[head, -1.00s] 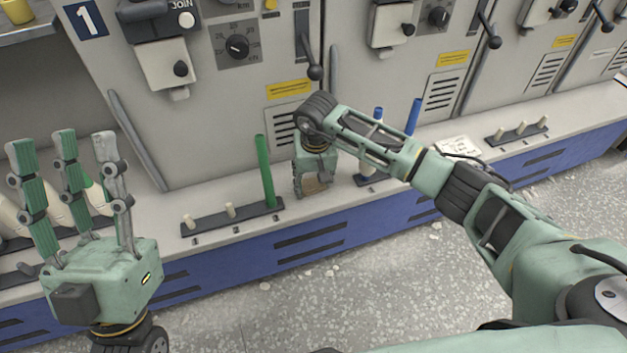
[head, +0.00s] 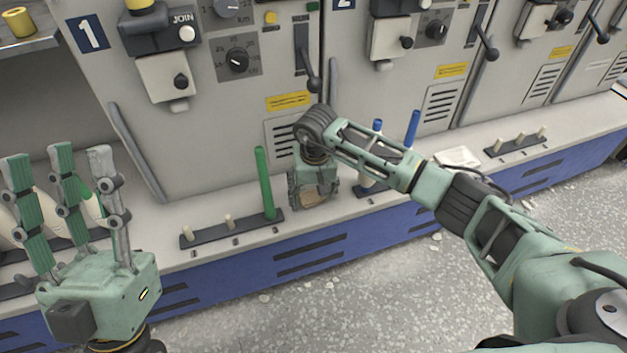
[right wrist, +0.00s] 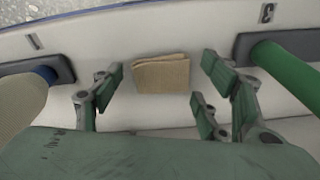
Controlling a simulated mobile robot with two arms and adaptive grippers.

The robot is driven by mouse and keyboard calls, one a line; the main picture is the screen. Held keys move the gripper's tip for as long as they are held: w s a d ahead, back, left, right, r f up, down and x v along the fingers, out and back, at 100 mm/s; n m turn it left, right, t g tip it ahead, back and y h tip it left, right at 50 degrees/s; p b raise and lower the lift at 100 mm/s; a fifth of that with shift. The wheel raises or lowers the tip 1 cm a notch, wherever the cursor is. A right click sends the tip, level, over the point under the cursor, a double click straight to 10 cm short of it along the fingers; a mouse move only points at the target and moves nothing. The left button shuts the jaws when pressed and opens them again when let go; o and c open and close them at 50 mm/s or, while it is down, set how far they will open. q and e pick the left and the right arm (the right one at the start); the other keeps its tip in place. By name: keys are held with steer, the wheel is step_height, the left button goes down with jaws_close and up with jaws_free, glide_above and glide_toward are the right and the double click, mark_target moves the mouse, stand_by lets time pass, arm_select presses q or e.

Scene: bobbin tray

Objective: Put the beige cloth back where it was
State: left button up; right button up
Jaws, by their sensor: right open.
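The beige cloth (right wrist: 161,74), a small folded piece, lies on the pale ledge in the right wrist view. In the head view only a tan patch of the cloth (head: 312,197) shows between the fingers of my right gripper. My right gripper (head: 314,198) points down over it, just right of the green rod. In the right wrist view my right gripper (right wrist: 160,88) is open, its fingers on both sides of the cloth with gaps. My left gripper (head: 62,165) is open and empty, fingers pointing up, at the far left.
A black holder (head: 232,229) with short pegs and a green rod (head: 264,183) stands left of my right gripper. Blue rods (head: 412,129) stand in another holder to the right. A white paper-like item (head: 457,157) lies further right. The machine front (head: 225,130) rises behind the ledge.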

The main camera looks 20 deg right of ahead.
mark_target(314, 197)
steer(key=r, duration=0.1)
steer(key=r+p, duration=0.1)
steer(key=r, duration=0.1)
steer(key=r+p, duration=0.1)
steer(key=r, duration=0.1)
steer(key=shift+s+r, duration=0.2)
steer(key=shift+s, duration=0.05)
arm_select(q)
steer(key=w+f+g+y+p, duration=0.1)
steer(key=w+f+g, duration=0.3)
steer(key=f, duration=0.3)
steer(key=w+f+g+y, duration=0.2)
steer(key=w+f+g, duration=0.3)
steer(key=f, duration=0.3)
steer(key=shift+w+d+g+y+p, duration=0.25)
steer(key=shift+g+y+p, duration=0.1)
steer(key=shift+g, duration=0.15)
arm_select(e)
step_height(314, 197, up, 7)
steer(key=shift+s+f, duration=0.2)
steer(key=shift+s, duration=0.25)
